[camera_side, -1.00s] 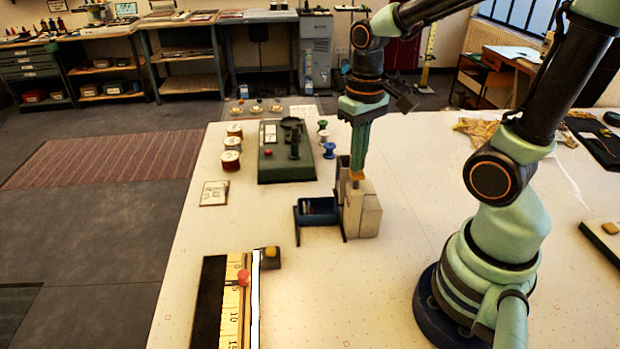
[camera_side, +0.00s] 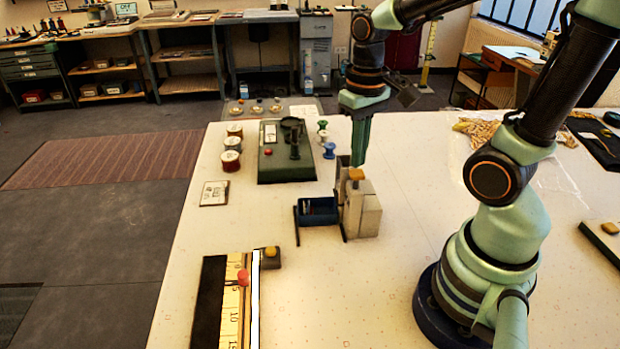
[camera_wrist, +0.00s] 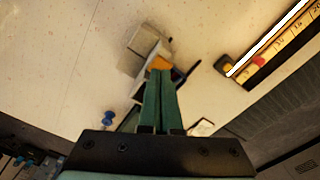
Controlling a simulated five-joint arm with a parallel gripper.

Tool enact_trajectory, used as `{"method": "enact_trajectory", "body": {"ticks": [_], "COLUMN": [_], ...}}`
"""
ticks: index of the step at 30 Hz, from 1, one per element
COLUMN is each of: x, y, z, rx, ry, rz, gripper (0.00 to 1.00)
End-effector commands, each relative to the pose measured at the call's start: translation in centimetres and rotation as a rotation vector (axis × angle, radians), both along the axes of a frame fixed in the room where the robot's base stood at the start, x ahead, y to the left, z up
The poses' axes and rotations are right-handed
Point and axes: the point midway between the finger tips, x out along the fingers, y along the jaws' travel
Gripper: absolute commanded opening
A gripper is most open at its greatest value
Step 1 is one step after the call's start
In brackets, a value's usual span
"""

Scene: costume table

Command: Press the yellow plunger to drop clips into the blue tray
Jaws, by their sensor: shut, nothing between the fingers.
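The clip dispenser (camera_side: 362,215) is a cream block standing on the table, with the yellow plunger (camera_side: 356,174) on its top. The blue tray (camera_side: 318,208) sits against its left side; its contents are too small to make out. My gripper (camera_side: 359,164) is shut and empty, its fingertips just above and beside the plunger. I cannot tell from the side view whether they touch it. In the wrist view, the shut fingers (camera_wrist: 160,74) point at the orange-yellow plunger (camera_wrist: 159,62) and hide most of the tray.
A dark green device (camera_side: 286,160) stands behind the tray, with red thread spools (camera_side: 231,160) to its left and a blue spool (camera_side: 329,150) to its right. A ruler board (camera_side: 233,300) lies at front left. The table between is clear.

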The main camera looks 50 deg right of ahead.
Motion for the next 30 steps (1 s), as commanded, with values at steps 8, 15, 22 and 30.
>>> {"method": "enact_trajectory", "body": {"ticks": [8,15,22,30], "x": [0.0,0.0,0.0,0.0], "y": [0.0,0.0,0.0,0.0], "z": [0.0,-0.6,-1.2,-1.9], "rx": [0.000,0.000,0.000,0.000], "ry": [0.000,0.001,0.001,0.001], "rz": [0.000,0.000,0.000,0.000], "gripper": [0.00,0.00,0.00,0.00]}}
